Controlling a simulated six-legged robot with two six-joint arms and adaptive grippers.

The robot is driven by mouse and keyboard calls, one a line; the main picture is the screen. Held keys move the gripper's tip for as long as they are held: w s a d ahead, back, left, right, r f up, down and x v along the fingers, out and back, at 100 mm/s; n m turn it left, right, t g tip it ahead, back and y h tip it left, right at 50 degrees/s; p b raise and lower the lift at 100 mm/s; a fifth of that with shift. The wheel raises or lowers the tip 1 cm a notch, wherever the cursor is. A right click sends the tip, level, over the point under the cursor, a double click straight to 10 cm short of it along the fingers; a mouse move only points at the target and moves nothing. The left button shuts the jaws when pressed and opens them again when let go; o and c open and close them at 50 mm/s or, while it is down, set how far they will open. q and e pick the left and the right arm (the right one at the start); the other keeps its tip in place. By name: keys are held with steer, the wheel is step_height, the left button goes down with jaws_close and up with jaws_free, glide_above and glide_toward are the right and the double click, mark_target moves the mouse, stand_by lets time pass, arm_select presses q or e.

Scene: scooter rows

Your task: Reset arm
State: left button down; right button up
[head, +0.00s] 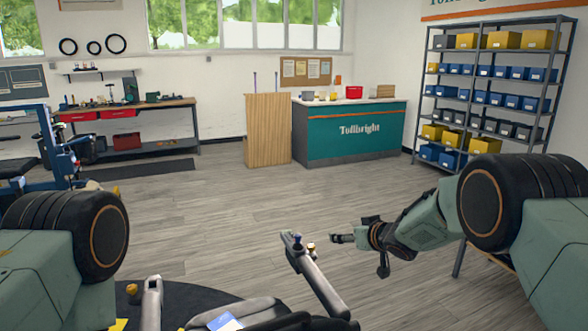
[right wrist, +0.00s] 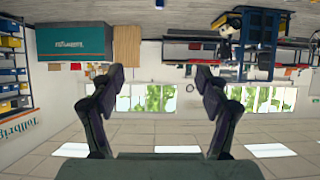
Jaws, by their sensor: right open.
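My right gripper (head: 342,238) is stretched out over the floor in the middle of the head view, at the end of my green-grey right arm. In the head view it is small and seen nearly edge-on. In the right wrist view its two dark fingers (right wrist: 160,78) stand wide apart with nothing between them. That view shows the room upside down. My left arm shows only as its shoulder at the left edge; my left gripper is out of sight.
A green counter (head: 358,146) and a wooden stand (head: 268,132) are at the back. A shelf rack (head: 489,98) with blue and yellow bins stands at the right. A workbench (head: 131,110) and a blue frame (head: 48,155) are at the left. The middle floor (head: 215,215) is clear.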

steer(key=shift+x, duration=2.15)
steer(key=s+d+r+t+y+b, duration=0.1)
steer(key=s+d+t+b, duration=0.3)
steer(key=s+b, duration=0.7)
steer(key=shift+d+y+b, duration=0.2)
steer(key=shift+y+b, duration=0.15)
steer(key=shift+y, duration=0.15)
steer(key=shift+r, duration=0.1)
